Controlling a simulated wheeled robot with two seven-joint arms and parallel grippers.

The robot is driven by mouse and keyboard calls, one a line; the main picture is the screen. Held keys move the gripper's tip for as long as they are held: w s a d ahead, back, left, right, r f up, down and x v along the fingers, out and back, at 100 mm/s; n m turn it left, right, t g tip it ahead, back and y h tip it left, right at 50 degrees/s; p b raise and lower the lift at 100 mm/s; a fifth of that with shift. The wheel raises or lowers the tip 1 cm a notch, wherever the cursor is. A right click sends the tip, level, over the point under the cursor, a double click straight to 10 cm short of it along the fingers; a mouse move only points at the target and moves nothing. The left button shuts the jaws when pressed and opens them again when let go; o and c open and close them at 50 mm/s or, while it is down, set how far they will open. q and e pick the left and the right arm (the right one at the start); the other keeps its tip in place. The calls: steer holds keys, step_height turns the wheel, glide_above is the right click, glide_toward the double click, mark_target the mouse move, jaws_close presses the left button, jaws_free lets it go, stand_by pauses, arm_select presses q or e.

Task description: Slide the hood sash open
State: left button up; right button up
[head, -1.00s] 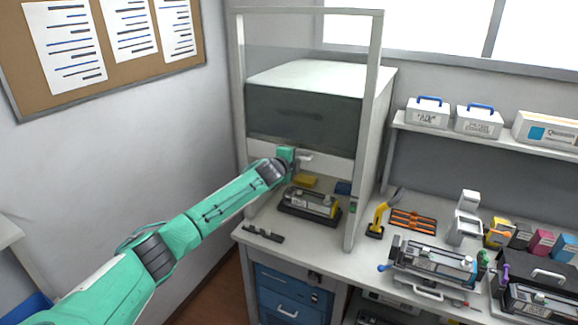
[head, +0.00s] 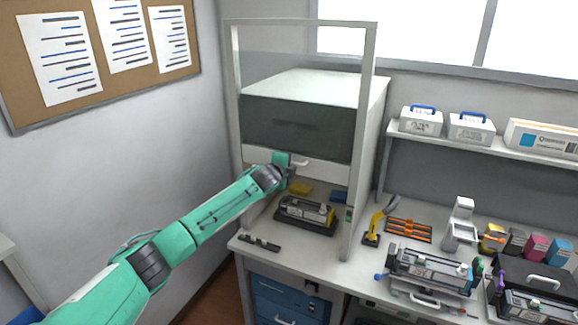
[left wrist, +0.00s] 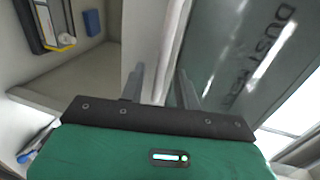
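The hood sash (head: 296,122) is a dark see-through panel in a tall pale frame, with a pale rail (head: 325,174) along its lower edge. It stands partly raised, with an open gap below it. My left gripper (head: 291,164) is at the small pale sash handle (head: 301,162) on that rail. In the left wrist view my two fingers (left wrist: 160,84) are on either side of a pale bar and look closed on it; the exact contact is hard to see. The sash panel with printed letters (left wrist: 262,65) fills the right of that view. My right gripper is not in view.
Inside the hood, below the sash, are a toner cartridge on a dark stand (head: 305,213), a yellow block (head: 300,188) and a blue block (head: 339,197). A black strip (head: 259,243) lies at the bench's front edge. More cartridges and tools crowd the bench to the right.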

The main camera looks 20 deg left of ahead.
arm_select(q)
steer(key=shift+s, duration=0.1)
steer(key=b+v, duration=0.5)
steer(key=v, duration=0.8)
steer(key=shift+s+b, duration=0.3)
steer(key=shift+b, duration=0.05)
steer(key=shift+r, duration=0.1)
